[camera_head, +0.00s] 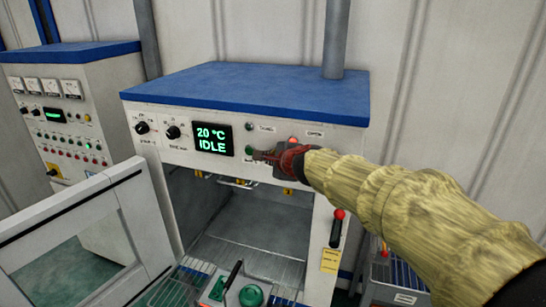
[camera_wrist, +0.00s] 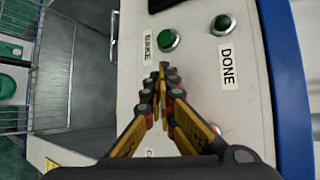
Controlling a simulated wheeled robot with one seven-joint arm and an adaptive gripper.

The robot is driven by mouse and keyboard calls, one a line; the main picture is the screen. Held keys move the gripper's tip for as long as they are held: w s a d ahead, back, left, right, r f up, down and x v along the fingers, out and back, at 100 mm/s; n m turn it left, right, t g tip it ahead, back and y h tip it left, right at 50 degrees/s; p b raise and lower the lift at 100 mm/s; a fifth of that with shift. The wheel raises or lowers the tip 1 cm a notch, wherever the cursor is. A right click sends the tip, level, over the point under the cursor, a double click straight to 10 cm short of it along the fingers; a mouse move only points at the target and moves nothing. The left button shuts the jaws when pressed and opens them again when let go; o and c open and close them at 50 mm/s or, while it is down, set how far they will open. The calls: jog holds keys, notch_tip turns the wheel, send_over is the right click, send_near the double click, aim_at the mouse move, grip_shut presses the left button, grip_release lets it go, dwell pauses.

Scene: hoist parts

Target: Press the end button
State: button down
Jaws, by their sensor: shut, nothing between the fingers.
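The white oven's front panel (camera_wrist: 245,95) fills much of the wrist view. A button labelled as the end button cannot be made out; my gripper hides part of the panel. A green button (camera_wrist: 168,40) labelled BAKE shows there, with a green round light (camera_wrist: 220,25) labelled DONE beside it. In the head view, the DONE light (camera_head: 249,127) is above the tip of my gripper (camera_head: 257,155), and a red light (camera_head: 293,141) is just above its body. My gripper (camera_wrist: 163,68) is shut and empty, its fingertips just short of the BAKE button in the picture. Contact cannot be told.
The oven (camera_head: 245,85) has a blue top and a display (camera_head: 212,139) reading 20 °C IDLE. Its door (camera_head: 75,235) stands open at left. A red-knobbed lever (camera_head: 337,228) is on its right front. A control cabinet (camera_head: 75,110) stands behind left.

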jog(key=shift+s+a, duration=0.3)
jog(key=shift+s, duration=0.5)
jog(key=s, duration=0.1)
jog(key=s+a, duration=0.1)
jog(key=s, duration=0.1)
jog(key=s+p, duration=0.1)
jog(key=shift+s+a, duration=0.35)
dwell(0.6)
